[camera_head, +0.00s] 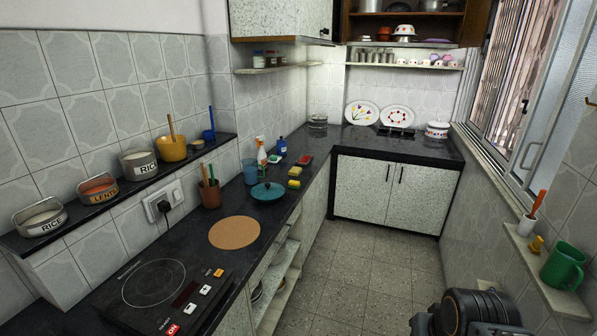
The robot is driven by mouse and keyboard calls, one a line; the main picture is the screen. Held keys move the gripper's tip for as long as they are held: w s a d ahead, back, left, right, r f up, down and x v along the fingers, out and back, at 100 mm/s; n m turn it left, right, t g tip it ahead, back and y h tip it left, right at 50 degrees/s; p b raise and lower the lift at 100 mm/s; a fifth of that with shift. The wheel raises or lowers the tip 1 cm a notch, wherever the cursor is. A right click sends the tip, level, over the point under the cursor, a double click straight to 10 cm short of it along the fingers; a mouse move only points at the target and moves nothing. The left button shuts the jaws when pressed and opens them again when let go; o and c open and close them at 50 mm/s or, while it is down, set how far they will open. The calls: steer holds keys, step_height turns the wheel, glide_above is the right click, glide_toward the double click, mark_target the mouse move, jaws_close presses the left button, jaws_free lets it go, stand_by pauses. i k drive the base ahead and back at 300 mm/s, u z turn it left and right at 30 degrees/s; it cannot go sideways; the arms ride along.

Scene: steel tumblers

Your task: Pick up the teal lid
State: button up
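The teal lid (267,191) is round with a dark knob on top. It is on the black counter (276,212) along the left wall, near the counter's front edge. I cannot tell whether it lies flat on the counter or on a shallow dish. Nothing touches it from above. Part of my arm shows at the bottom right, far from the lid. My gripper's fingers are not in view.
A blue tumbler (250,172) stands just behind the lid, with a spray bottle (262,156) beyond. A brown cup with utensils (210,192) stands to the left. A cork mat (234,233) and an induction hob (155,298) lie nearer. The tiled floor (362,268) is clear.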

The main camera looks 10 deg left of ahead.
mark_target(269, 192)
steer(key=i, duration=2.8)
steer(key=u, duration=2.55)
steer(key=i, duration=0.5)
steer(key=z, duration=0.05)
